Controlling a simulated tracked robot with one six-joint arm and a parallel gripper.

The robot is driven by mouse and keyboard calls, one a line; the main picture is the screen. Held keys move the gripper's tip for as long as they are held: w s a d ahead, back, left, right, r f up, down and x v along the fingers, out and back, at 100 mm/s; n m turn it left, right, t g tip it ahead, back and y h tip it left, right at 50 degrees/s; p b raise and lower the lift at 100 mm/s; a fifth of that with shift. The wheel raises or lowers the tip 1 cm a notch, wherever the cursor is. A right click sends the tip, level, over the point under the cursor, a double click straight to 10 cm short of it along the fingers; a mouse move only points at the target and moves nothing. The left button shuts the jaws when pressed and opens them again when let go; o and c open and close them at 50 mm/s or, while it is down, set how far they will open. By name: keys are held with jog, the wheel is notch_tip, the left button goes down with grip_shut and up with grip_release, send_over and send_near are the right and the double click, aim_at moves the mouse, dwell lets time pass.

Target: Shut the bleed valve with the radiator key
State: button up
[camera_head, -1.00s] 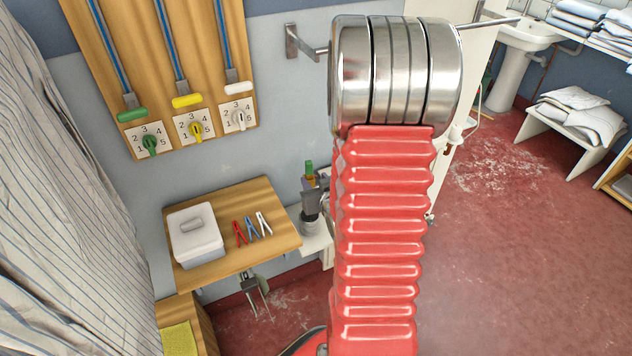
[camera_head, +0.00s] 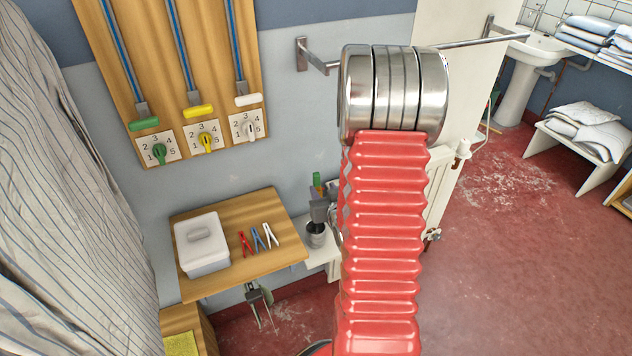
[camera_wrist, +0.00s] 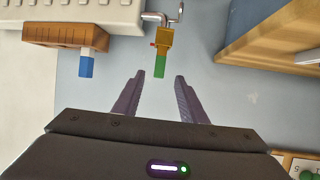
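In the wrist view my gripper (camera_wrist: 157,90) is open, with nothing between its two dark fingers. Ahead of the fingertips is a brass-coloured fitting (camera_wrist: 164,38) with a green end (camera_wrist: 160,66), beside a bent silver pipe (camera_wrist: 160,18) at the white radiator (camera_wrist: 85,10); this looks like the bleed valve. Left of it a blue-and-white piece (camera_wrist: 87,66) sticks out of a brown wooden block (camera_wrist: 65,36); I cannot tell if it is the radiator key. In the head view a green-topped piece (camera_head: 317,180) shows just left of my arm, which hides my gripper and much of the radiator (camera_head: 438,185).
A wooden shelf (camera_head: 245,205) holds a white box (camera_head: 201,244) and red, blue and white pegs. A dial board (camera_head: 215,80) hangs above and a metal rail (camera_head: 470,44) crosses behind my arm. Red floor lies open at right.

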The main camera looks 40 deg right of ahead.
aim_at(316, 181)
jog(key=x, duration=1)
jog(key=shift+c, duration=0.4)
grip_shut()
jog(key=shift+w+m+g+h, duration=0.1)
jog(key=shift+m+g+h, duration=0.2)
jog(key=shift+m+h, duration=0.35)
